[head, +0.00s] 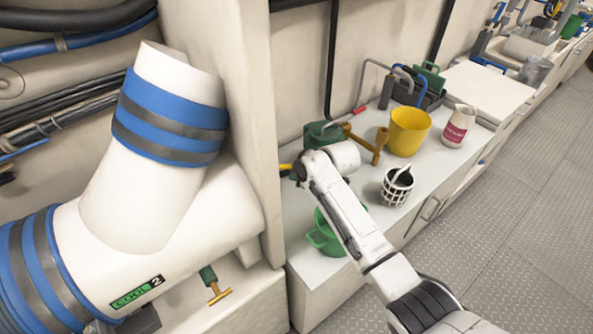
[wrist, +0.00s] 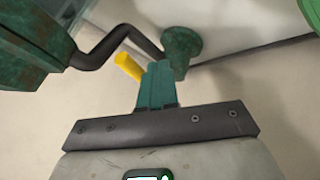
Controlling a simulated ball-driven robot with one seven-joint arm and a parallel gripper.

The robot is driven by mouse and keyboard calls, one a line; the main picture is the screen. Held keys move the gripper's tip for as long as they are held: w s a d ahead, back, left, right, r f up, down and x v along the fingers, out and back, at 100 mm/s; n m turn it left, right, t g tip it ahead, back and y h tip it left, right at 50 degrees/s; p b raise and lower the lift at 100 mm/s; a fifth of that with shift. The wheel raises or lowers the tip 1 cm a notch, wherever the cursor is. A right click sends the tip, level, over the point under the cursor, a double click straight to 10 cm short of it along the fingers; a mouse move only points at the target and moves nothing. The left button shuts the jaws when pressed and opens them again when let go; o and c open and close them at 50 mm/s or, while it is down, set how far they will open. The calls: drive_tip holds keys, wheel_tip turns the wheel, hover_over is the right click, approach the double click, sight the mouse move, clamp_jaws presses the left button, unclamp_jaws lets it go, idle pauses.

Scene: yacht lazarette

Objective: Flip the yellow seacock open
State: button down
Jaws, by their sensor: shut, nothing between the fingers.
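The yellow seacock handle (wrist: 128,66) shows in the wrist view as a short yellow lever, just left of my fingertips. My gripper (wrist: 160,68) has its teal fingers together with nothing between them. The fingers partly hide the handle's lower end, and I cannot tell whether they touch it. In the head view a small yellow piece (head: 285,166) shows at the left of my arm's end, beside the wall panel. My white wrist hides most of the valve there, and my fingers are hard to make out.
In the wrist view a dark bent pipe (wrist: 118,38) runs between a weathered green body (wrist: 30,42) and a green flange (wrist: 182,50). On the counter stand a yellow bucket (head: 409,133), a white caddy (head: 396,188) and a green bucket (head: 322,238). A large white pipe (head: 150,170) fills the left.

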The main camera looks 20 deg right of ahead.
drive_tip(key=shift+w+d+r, duration=0.1)
drive_tip(key=shift+w, duration=0.5)
drive_tip(key=shift+d, duration=0.1)
drive_tip(key=w+n+y+b, duration=0.1)
drive_tip(key=b, duration=0.3)
drive_tip(key=w+d+n+g+b, duration=0.1)
drive_tip(key=w+b, duration=0.1)
drive_tip(key=b, duration=0.2)
drive_tip(key=shift+w+d+n+y, duration=0.2)
drive_tip(key=shift+n+y, duration=0.2)
drive_tip(key=shift+w, duration=0.1)
